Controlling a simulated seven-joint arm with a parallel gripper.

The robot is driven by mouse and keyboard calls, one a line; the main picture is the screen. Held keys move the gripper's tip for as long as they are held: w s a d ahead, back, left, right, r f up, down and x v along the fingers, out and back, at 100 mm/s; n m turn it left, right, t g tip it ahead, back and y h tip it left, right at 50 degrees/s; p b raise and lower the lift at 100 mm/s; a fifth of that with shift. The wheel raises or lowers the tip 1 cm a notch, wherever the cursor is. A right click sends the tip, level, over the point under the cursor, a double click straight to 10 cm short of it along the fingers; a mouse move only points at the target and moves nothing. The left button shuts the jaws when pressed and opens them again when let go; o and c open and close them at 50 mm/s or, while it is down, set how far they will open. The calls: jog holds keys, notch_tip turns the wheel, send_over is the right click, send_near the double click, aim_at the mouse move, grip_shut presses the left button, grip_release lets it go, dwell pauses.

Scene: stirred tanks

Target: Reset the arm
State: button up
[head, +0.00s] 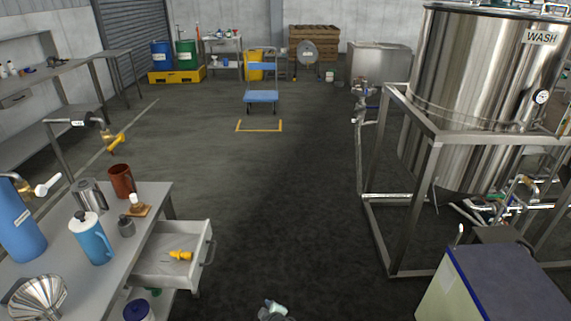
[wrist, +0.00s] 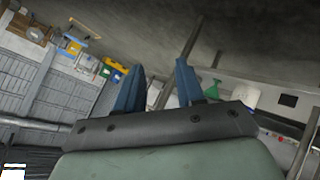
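My gripper (wrist: 160,64) shows in the wrist view with its two blue fingers spread apart and nothing between them. It is open and empty, held in the air. The wrist picture is rolled over, with the dark floor along the top and the wall below. In the head view only a small pale and grey shape shows at the bottom edge; I cannot tell whether it is part of my arm.
A workbench (head: 62,257) stands at left, its drawer (head: 159,265) pulled open with a yellow item (head: 180,255) inside. The bench holds a blue jug (head: 92,240) and a steel funnel (head: 38,297). A framed steel tank (head: 470,90) stands right. The middle floor is clear up to a blue trolley (head: 262,97).

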jog(key=s+d+f+m+g+h, duration=0.1)
jog(key=s+d+f+m+g, duration=0.3)
jog(key=s+d, duration=0.4)
jog(key=s+d+f+m+g+h, duration=0.1)
jog(key=s+d+f+m+g, duration=0.3)
jog(key=s, duration=0.9)
jog(key=s+d+f+m+g+h, duration=0.2)
jog(key=s+d+f+m+g, duration=0.2)
jog(key=s+d+g, duration=0.4)
jog(key=s+d+m, duration=0.1)
jog(key=s+d, duration=0.2)
jog(key=shift+d+f+m, duration=0.15)
jog(key=shift+d+m, duration=0.15)
jog(key=shift+d, duration=0.05)
